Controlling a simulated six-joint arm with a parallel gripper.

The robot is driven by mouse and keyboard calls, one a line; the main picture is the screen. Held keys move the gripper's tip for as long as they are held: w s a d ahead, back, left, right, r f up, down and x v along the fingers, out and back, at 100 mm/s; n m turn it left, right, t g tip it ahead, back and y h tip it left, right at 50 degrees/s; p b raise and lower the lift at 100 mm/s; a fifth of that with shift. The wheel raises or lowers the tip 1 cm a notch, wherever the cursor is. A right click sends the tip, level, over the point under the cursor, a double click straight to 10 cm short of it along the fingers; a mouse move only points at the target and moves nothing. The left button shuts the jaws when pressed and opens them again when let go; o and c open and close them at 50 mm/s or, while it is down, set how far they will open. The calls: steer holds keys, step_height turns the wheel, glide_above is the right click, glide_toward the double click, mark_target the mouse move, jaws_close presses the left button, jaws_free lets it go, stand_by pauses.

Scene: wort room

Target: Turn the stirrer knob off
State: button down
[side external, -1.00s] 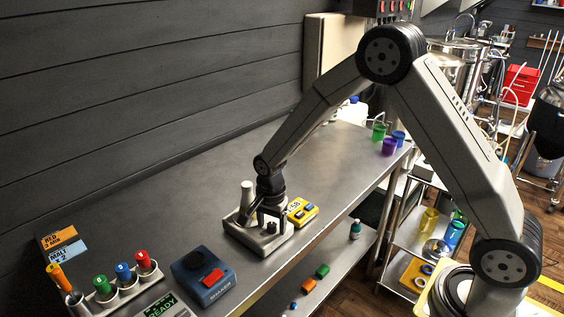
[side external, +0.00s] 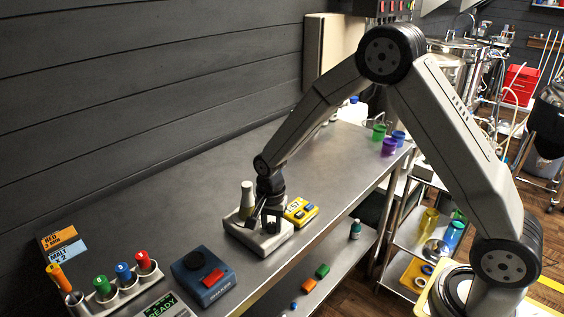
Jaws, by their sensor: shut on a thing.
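The stirrer (side external: 272,246) is a pale grey, flat box on the steel bench, with a narrow-necked flask (side external: 247,197) standing upright on its far left part. My gripper (side external: 263,222) points down over the front part of the stirrer, just right of the flask. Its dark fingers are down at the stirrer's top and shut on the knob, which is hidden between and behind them. The knob's mark and setting cannot be read.
A yellow meter (side external: 300,211) sits close to the right of the stirrer. A blue box (side external: 203,278) with a black dial and red button is nearer the camera.

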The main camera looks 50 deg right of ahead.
steer(key=n, duration=1)
steer(key=shift+n, duration=0.4)
steer(key=n, duration=1)
steer(key=shift+n, duration=0.3)
steer(key=shift+c, duration=1.9)
jaws_free()
